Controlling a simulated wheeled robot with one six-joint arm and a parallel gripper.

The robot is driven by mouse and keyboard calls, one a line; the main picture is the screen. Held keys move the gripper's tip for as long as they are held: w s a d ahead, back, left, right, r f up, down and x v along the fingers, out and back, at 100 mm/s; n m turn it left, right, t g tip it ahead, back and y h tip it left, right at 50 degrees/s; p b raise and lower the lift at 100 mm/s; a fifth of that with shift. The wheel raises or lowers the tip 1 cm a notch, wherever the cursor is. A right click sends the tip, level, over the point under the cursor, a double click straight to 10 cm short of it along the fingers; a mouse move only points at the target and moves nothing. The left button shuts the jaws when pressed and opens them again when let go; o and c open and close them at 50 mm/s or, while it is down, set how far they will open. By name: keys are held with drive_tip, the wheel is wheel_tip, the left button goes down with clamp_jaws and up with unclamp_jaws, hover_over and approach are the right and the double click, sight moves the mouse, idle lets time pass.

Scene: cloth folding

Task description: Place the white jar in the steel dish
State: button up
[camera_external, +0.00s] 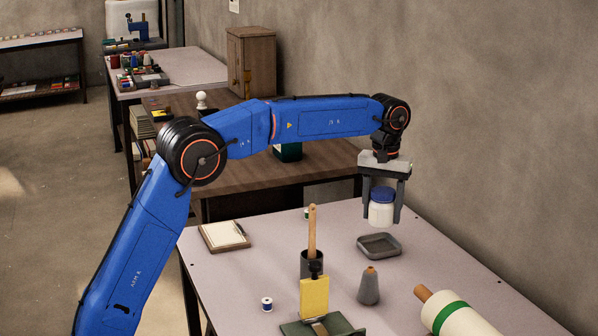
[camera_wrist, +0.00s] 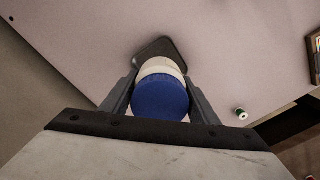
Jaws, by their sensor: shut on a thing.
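The white jar (camera_external: 381,212) has a blue lid and is upright between the fingers of my gripper (camera_external: 383,205). My gripper is shut on the jar and holds it above the table, over the steel dish. The steel dish (camera_external: 379,245) is a shallow grey dish with rounded corners, lying on the table below the jar. In the wrist view the jar's blue lid (camera_wrist: 160,97) fills the space between the fingers, and the dish (camera_wrist: 157,46) shows behind it, partly hidden by the jar.
On the table (camera_external: 250,265) are a notepad (camera_external: 223,235), a dark cup with a wooden handle (camera_external: 311,264), a grey cone (camera_external: 369,287), a thread spool (camera_external: 267,304), a yellow piece (camera_external: 314,297) and a white roll with a green band (camera_external: 462,318). The wall runs close along the right.

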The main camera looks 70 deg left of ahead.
drive_tip(key=shift+f, duration=3.55)
drive_tip(key=o, duration=1.1)
drive_tip(key=shift+f, duration=0.15)
